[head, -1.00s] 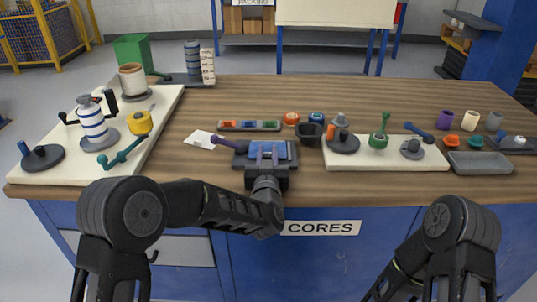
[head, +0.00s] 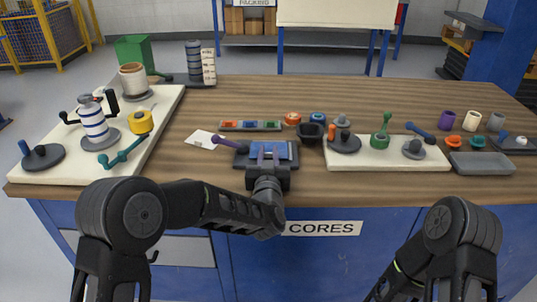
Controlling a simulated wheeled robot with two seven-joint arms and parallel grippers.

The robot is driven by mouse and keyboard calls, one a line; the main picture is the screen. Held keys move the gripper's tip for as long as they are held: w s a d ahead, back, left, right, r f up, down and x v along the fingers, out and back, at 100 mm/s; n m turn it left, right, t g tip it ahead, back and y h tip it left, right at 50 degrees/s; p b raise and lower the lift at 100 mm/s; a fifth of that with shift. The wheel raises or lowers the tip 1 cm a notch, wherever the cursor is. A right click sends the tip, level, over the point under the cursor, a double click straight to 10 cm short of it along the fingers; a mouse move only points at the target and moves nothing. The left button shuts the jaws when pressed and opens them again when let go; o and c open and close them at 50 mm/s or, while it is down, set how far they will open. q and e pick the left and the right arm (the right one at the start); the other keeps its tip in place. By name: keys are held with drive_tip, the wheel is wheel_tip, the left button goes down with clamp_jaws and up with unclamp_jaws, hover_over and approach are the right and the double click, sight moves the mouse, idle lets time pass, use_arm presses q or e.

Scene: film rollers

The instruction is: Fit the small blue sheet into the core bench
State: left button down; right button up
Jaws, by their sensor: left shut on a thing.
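The small blue sheet (head: 284,151) is a flat blue piece near the table's front middle. It lies on or just over a dark grey plate (head: 293,162) with a purple-ended lever (head: 222,141) at its left. I take this plate as the core bench, though nothing on it says so. My left gripper (head: 267,152) reaches in from the front, with its fingers shut on the blue sheet. The fingers and wrist hide the sheet's front middle, so I cannot tell if it is seated. My right gripper is out of view.
A tray of coloured pieces (head: 251,126) lies behind. A black bowl (head: 311,131) and a cream board (head: 388,158) with dark fixtures stand to the right. A larger cream board (head: 60,167) holds a striped roller (head: 94,122) at left. Bare wood surrounds the plate's front.

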use_arm(q)
drive_tip(key=shift+f+b, duration=0.15)
drive_tip(key=shift+b, duration=0.2)
idle(0.4)
drive_tip(key=c, duration=0.7)
unclamp_jaws()
drive_tip(key=shift+f, duration=0.1)
drive_tip(key=shift+c, duration=0.2)
drive_tip(key=shift+r+p, duration=2.05)
drive_tip(key=shift+r, duration=1.6)
drive_tip(key=shift+f, duration=0.1)
